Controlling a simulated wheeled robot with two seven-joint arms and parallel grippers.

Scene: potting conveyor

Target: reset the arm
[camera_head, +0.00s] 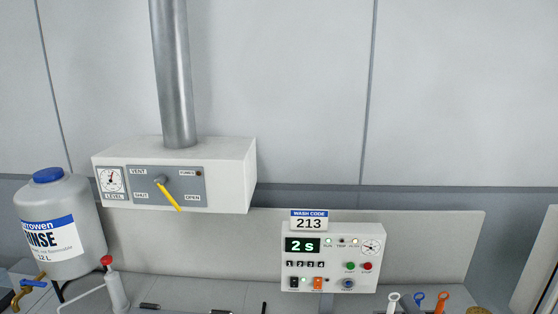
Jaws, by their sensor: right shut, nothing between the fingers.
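My right gripper (264,307) shows only as a thin dark tip at the bottom edge, near the middle. Its fingers look shut, with nothing seen between them. It is below and left of the control box, apart from it. The rest of it is cut off by the frame. My left gripper is not in view.
A vent box (228,178) with a yellow lever (169,195) is on the left under a metal pipe (173,75). A rinse jug (85,215) and a red-topped bottle (116,290) stand at left. A control box (332,277) reads "2 s" under a "213" sign (309,222). Coloured tools (440,302) are at lower right.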

